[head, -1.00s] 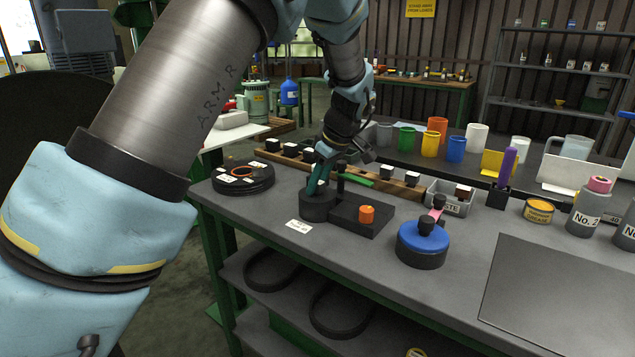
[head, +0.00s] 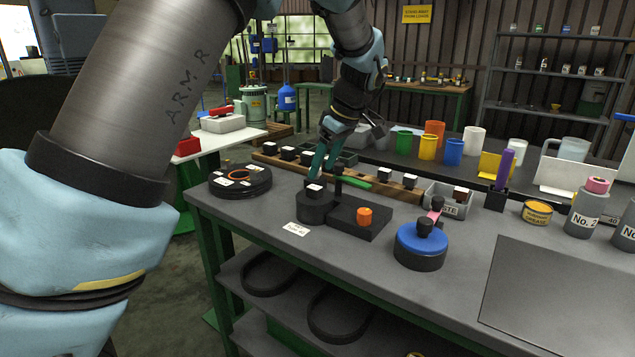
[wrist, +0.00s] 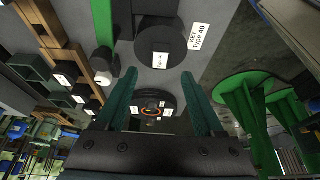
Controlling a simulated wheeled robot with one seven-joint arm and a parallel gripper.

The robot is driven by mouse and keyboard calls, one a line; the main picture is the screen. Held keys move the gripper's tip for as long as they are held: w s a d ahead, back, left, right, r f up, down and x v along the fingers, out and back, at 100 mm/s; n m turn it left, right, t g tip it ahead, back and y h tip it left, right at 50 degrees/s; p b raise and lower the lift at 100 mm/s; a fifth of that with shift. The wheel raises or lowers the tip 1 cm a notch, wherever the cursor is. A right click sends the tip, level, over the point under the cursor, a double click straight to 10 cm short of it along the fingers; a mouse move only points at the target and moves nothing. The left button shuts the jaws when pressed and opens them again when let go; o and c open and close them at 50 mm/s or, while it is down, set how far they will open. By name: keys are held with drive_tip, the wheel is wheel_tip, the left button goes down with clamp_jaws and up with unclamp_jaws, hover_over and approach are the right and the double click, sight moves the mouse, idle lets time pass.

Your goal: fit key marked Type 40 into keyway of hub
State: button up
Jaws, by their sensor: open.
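A black round stand (head: 317,208) sits on the workbench, with a small white-topped piece (head: 314,188) on it. In the wrist view the white label on this piece (wrist: 160,60) seems to read Type 40. A tag reading KEY Type 40 (head: 297,229) lies beside the stand. My gripper (head: 315,177) has green fingers just above and behind the piece. In the wrist view my gripper (wrist: 160,78) is open, its fingers apart and nothing held between them. I cannot tell for certain which part is the hub; no keyway is readable.
A black disc stack with labels (head: 240,182) stands left of the stand. A blue-topped disc (head: 422,240) stands nearer, right. A wooden rail (head: 405,191) with several white-topped blocks runs behind. Front right holds a grey plate (head: 560,295).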

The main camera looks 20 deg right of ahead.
drive_tip(key=shift+v, duration=2.1)
drive_tip(key=w+a+f+m+g+h+p, duration=0.1)
drive_tip(key=a+f+m, duration=0.1)
drive_tip(key=a, duration=0.9)
drive_tip(key=w+a+f+m+g, duration=0.1)
drive_tip(key=w+a+f, duration=0.15)
drive_tip(key=a, duration=0.85)
drive_tip(key=s+a+f+m+p, duration=0.1)
drive_tip(key=s+a+f+m, duration=0.1)
drive_tip(key=s+a, duration=0.3)
drive_tip(key=s+a+f+m+h, duration=0.1)
drive_tip(key=s+a, duration=0.4)
drive_tip(key=a, duration=0.6)
drive_tip(key=shift+s+a+f+m+p, duration=0.4)
drive_tip(key=shift+f+m, duration=0.1)
drive_tip(key=shift+f, duration=0.25)
